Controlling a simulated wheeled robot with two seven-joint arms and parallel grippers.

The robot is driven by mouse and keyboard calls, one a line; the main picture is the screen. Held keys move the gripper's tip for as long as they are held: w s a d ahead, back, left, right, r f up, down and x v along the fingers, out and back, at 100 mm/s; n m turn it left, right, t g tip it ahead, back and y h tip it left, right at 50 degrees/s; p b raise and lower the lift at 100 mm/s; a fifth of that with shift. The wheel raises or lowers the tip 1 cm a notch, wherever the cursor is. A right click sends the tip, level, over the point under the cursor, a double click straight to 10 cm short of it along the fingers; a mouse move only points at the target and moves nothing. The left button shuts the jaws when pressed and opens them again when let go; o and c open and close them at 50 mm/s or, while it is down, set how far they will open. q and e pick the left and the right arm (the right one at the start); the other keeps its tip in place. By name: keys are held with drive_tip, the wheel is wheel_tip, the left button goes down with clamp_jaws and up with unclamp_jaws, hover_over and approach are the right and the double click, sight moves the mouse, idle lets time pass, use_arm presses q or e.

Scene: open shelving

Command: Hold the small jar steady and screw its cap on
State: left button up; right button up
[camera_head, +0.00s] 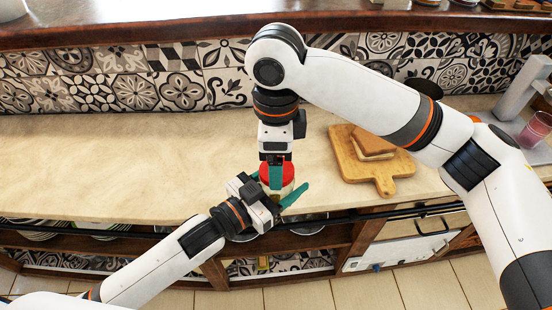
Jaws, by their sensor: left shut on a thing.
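The small jar (287,187) is pale, with a red cap (289,171) on top of it. It is upright near the counter's front edge. My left gripper (283,190) comes in from the lower left with teal fingers and is shut on the jar, whose lower part is mostly hidden. My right gripper (276,176) points straight down from above. A teal finger of it lies in front of the red cap; its other finger is hidden, so its grip on the cap cannot be told. How far the cap is seated on the jar cannot be seen.
A wooden board (351,170) with bread-like slices (372,143) lies right of the jar. A glass with a pink drink (534,131) stands at the far right by a grey appliance (520,88). The counter (120,160) is clear on the left. Shelves with dishes are below.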

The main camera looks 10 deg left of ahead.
drive_tip(key=shift+r, duration=1.5)
drive_tip(key=shift+c, duration=0.2)
